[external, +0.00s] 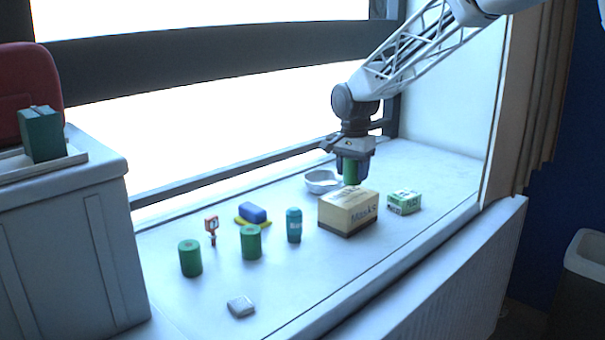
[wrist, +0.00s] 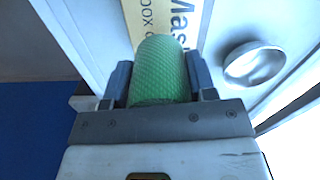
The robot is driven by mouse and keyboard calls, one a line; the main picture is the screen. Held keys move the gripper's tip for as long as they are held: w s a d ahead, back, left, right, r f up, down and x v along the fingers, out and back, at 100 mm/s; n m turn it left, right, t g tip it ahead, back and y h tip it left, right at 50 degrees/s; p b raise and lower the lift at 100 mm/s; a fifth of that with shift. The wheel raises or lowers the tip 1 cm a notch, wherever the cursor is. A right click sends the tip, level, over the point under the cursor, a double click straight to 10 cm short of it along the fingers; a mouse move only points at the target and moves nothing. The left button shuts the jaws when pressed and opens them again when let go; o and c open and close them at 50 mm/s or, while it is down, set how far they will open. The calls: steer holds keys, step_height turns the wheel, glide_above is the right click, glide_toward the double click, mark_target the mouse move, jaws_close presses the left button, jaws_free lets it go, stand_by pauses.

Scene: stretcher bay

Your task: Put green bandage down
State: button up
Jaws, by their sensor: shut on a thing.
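A green bandage roll (external: 351,172) is held upright between the fingers of my gripper (external: 355,165). In the external view it appears just above or behind the top of the masks box (external: 347,213); I cannot tell whether it touches the box. In the wrist view the bandage (wrist: 160,72) sits between the two fingers of my gripper (wrist: 160,85), with the masks box (wrist: 168,20) beyond it. Two similar green rolls stand on the sill, one at the left (external: 190,259) and one to its right (external: 250,242).
A metal bowl (external: 321,182) lies behind the masks box and a green-white box (external: 404,202) to its right. A teal bottle (external: 293,226), a blue block (external: 252,212), a small red-white item (external: 211,227) and a grey packet (external: 241,306) are on the sill. The front middle is clear.

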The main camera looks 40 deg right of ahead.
mark_target(350, 181)
steer(key=shift+w+d, duration=0.1)
steer(key=shift+w, duration=0.4)
steer(key=shift+f, duration=1.75)
steer(key=shift+f, duration=0.15)
steer(key=o, duration=0.9)
steer(key=shift+o, duration=0.2)
step_height(350, 181, up, 12)
